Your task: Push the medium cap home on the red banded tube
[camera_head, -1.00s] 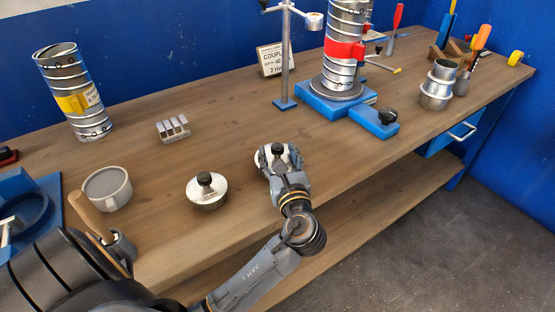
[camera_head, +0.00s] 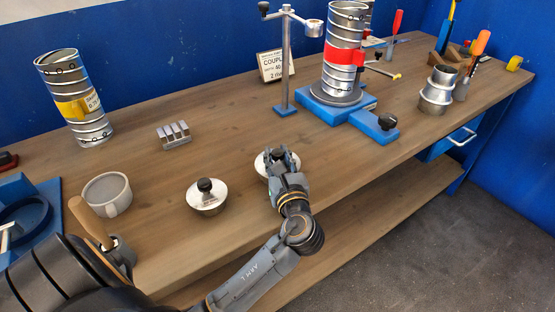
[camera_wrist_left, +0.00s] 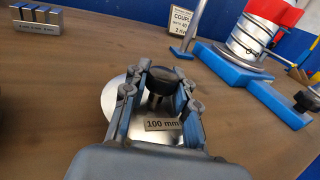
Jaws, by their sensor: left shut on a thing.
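The red banded tube (camera_head: 340,76) is a silver spiral duct with a red band, upright on a blue stand (camera_head: 325,111) at the back of the bench. My left gripper (camera_head: 280,158) is at the bench's front middle, shut on the black knob (camera_wrist_left: 160,84) of a round silver cap (camera_head: 261,166). The cap's label reads 100 mm in the left wrist view; the fingers hide part of it. It appears to rest on or very near the bench. Another silver cap (camera_head: 206,199) with a black knob lies to its left. My right gripper is not in view.
A yellow-banded tube (camera_head: 74,98) stands at the back left. A slotted metal block (camera_head: 173,135), a grey cup (camera_head: 107,194), a sign (camera_head: 276,64) and a lamp-like post (camera_head: 285,60) stand on the bench. Bare wood (camera_head: 240,115) lies between the gripper and the post.

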